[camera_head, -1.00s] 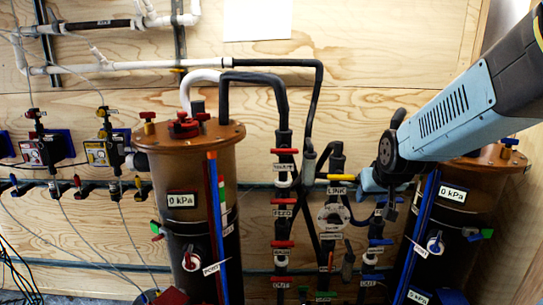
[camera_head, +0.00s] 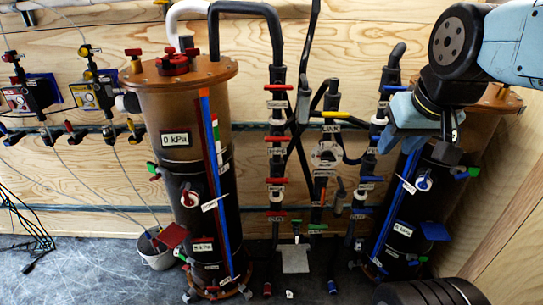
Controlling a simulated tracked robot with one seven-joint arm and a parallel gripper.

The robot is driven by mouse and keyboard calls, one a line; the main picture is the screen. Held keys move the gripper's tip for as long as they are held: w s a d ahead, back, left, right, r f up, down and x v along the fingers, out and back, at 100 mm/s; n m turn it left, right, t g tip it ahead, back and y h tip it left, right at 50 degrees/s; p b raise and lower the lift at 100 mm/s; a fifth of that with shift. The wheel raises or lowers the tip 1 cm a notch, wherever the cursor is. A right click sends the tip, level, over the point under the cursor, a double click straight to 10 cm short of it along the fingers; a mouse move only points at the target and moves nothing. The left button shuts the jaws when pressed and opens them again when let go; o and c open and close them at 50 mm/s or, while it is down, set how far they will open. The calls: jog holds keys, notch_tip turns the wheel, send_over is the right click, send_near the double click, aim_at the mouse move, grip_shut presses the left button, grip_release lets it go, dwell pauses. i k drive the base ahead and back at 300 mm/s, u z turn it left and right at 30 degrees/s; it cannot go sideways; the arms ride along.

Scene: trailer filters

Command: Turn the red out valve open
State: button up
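The red out valve (camera_head: 276,209) is the lowest red handle on the left vertical black pipe, above a small white label that seems to read OUT. Its handle lies level, crosswise to the pipe. My gripper (camera_head: 428,138) is at the right, in front of the right filter, up and to the right of the valve and well apart from it. I see nothing held in it. Its fingertips are small and dark, and I cannot tell their gap.
More red-handled valves (camera_head: 277,182) sit above on the same pipe. A pipe with blue handles (camera_head: 371,179) stands to its right. Large filters flank them, the left filter (camera_head: 178,112) and the right filter (camera_head: 398,225).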

aim_at(276, 213)
jog(key=z, duration=1.2)
jog(key=k, duration=1.1)
jog(key=u, duration=1.2)
jog(key=i, duration=0.5)
